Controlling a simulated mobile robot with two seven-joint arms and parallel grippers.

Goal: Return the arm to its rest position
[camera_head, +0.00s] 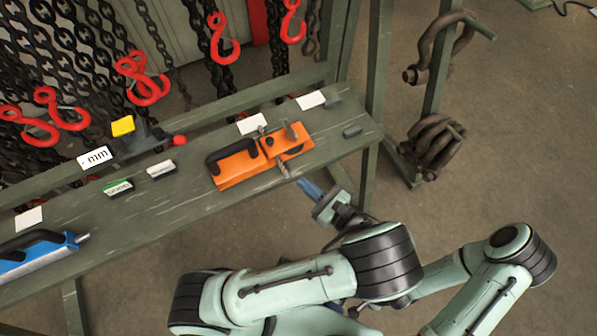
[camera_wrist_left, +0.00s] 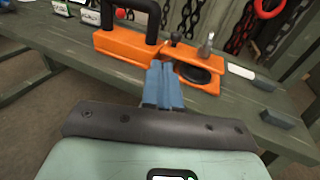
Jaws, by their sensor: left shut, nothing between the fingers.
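My left gripper (camera_head: 311,189) is just off the front edge of the green bench, near the orange tool. Its blue fingers (camera_wrist_left: 162,86) are together with nothing between them in the left wrist view. The orange tool with a black handle (camera_head: 236,168) lies on the bench; it also shows in the left wrist view (camera_wrist_left: 125,46). The fingertips overlap its front edge in the wrist view, and I cannot tell whether they touch it. My left arm (camera_head: 300,282) reaches across the lower part of the head view. I cannot make out a right gripper.
The green bench (camera_head: 200,205) carries a blue tool (camera_head: 38,262), a yellow block (camera_head: 123,126), labels and small dark blocks (camera_head: 352,132). Chains with red hooks (camera_head: 224,45) hang behind. Rusty shackles (camera_head: 436,145) hang on a post at right. Floor right of the bench is clear.

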